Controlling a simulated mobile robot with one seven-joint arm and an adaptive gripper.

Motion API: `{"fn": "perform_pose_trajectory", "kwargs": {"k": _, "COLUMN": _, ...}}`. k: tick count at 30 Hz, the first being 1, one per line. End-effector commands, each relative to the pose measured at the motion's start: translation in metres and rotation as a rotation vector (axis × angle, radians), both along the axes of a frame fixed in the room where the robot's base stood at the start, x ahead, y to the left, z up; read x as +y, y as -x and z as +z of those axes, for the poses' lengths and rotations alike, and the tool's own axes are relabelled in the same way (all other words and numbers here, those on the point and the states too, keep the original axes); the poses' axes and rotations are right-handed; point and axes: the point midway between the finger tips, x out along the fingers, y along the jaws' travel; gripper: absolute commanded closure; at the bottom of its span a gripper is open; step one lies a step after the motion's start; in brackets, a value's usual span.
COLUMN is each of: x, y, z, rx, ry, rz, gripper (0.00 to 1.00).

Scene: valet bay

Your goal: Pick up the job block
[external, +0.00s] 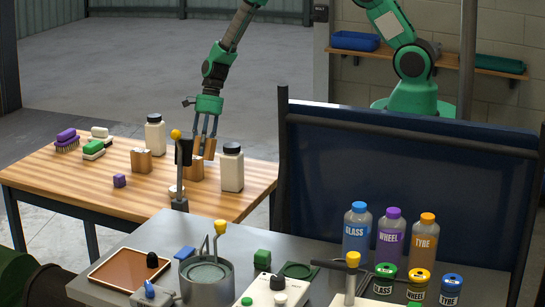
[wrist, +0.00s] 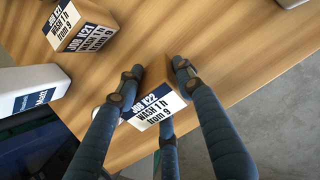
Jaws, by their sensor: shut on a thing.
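My gripper (external: 206,132) points down over the far right part of the wooden table. Its fingers are shut on a small wooden job block (external: 210,147). In the wrist view my gripper (wrist: 157,72) has fingers on both sides of this block (wrist: 152,105), whose white and dark blue label reads "WASH 1 h from 9". I cannot tell whether the block is clear of the table. Another job block (wrist: 80,25) with a similar label lies apart at the upper left.
The wooden table (external: 75,185) also bears a block (external: 141,160), a block (external: 195,170) behind a yellow-knobbed post, two white bottles (external: 155,135) (external: 231,170), brushes (external: 93,150) and a purple cube (external: 119,181). A grey bench (external: 125,240) with bottles and tools stands in front.

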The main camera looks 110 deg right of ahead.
Motion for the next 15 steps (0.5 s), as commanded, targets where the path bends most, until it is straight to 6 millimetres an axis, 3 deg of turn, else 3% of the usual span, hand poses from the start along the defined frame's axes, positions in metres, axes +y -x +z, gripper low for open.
{"fn": "perform_pose_trajectory", "kwargs": {"k": 5, "x": -0.001, "y": -0.001, "z": 0.026, "rx": -0.002, "ry": 0.002, "rz": 0.002, "gripper": 1.00}}
{"fn": "perform_pose_trajectory", "kwargs": {"k": 15, "x": 0.030, "y": 0.051, "z": 0.030, "rx": 0.000, "ry": 0.000, "rz": -0.001, "gripper": 1.00}}
